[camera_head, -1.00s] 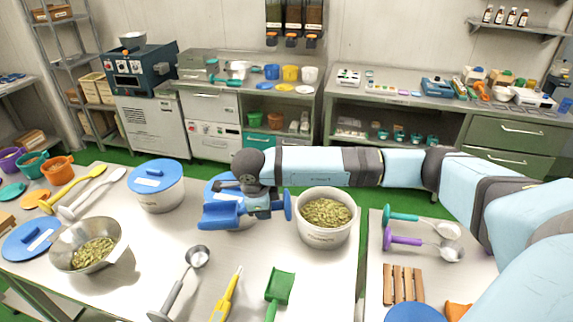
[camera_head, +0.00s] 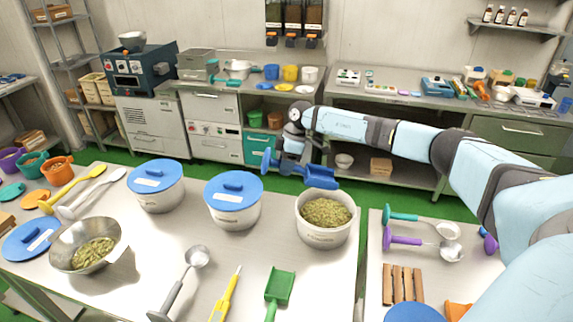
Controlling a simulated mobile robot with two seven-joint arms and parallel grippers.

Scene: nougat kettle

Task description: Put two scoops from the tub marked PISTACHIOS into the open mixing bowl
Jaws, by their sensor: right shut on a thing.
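The open white tub (camera_head: 322,233) on the right of the table holds green pieces; its label is too small to read. The metal mixing bowl (camera_head: 112,256) stands open at the front left with a heap of similar green pieces in it. My right gripper (camera_head: 292,165) is shut on a blue scoop (camera_head: 321,178), which it holds in the air above the back of the open tub. Whether the scoop carries anything I cannot tell. My left gripper is not in view.
Two white tubs with blue lids (camera_head: 155,185) (camera_head: 233,200) stand left of the open tub. A blue lid (camera_head: 30,238) lies beside the bowl. A metal ladle (camera_head: 180,285), a yellow tool (camera_head: 227,295) and a green scoop (camera_head: 279,290) lie at the front.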

